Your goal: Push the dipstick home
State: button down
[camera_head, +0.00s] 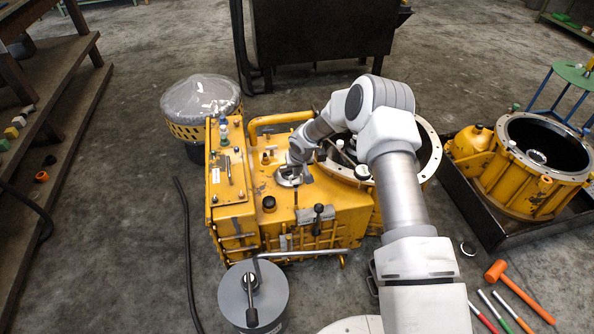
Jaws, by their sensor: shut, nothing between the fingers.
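A yellow transmission housing (340,220) stands on the floor in the middle of the view. My arm reaches over it from the right. My gripper (291,179) is low over the top face of the housing, beside a round pale fitting. It looks shut, with nothing seen held in it. I cannot pick out the dipstick with certainty; it may be hidden behind my gripper and wrist. A thin dark upright rod shows just below the gripper, and I cannot tell what it is.
A lever with a black knob (318,209) and a curved yellow pipe handle (278,119) rise from the housing. A grey drum (270,300) stands in front. A second yellow casing (527,195) sits in a dark tray at right, with an orange mallet (510,277) on the floor nearby.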

notch_tip(320, 180, down, 12)
jog(key=b, duration=1)
jog(key=shift+s, duration=0.1)
jog(key=s+d+r+h+p, duration=0.1)
jog(key=s+d+r+p, duration=0.3)
jog(key=r, duration=1)
jog(key=s+d+r+m+t+b, duration=0.1)
jog(key=s+d+r, duration=0.2)
jog(key=s+r, duration=0.7)
jog(key=s+d+r+h+p, duration=0.1)
jog(key=s+d+r+p, duration=0.15)
jog(key=r, duration=1.45)
jog(key=s+d+r, duration=0.1)
jog(key=s+r, duration=0.2)
jog(key=s, duration=0.5)
jog(key=s+d+r+m+y+b, duration=0.1)
jog(key=s+d+r, duration=0.1)
jog(key=s, duration=0.7)
jog(key=s+d+r, duration=0.1)
jog(key=s+r, duration=0.2)
jog(key=s, duration=0.5)
notch_tip(320, 180, up, 16)
jog(key=p, duration=1.7)
jog(key=shift+s+r, duration=0.15)
